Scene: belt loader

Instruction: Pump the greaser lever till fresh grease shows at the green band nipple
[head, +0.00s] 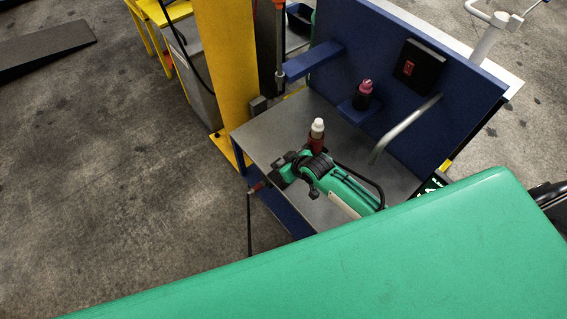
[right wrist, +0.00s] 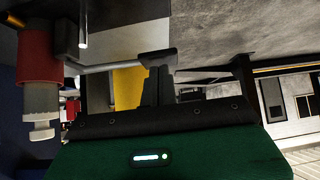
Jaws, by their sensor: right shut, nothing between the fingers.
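My right gripper (head: 271,182) is at the left end of a green and black arm that reaches over the grey bench. In the right wrist view its dark fingers (right wrist: 158,62) are shut and empty. A thin grey rod (right wrist: 112,67) runs from a dark block to beside the fingers; I cannot tell whether they touch or whether it is the greaser lever. A dark rod with a red part at its top (head: 249,222) slopes down past the bench's left edge, close to the fingertips. No green band nipple or fresh grease can be made out. My left gripper is not in view.
A red bottle with a white top (head: 317,131) stands just behind the arm on the bench (head: 270,134). The blue back panel (head: 385,50) carries a black switch box (head: 421,67) and a bent grey pipe (head: 405,130). A yellow post (head: 226,75) stands left.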

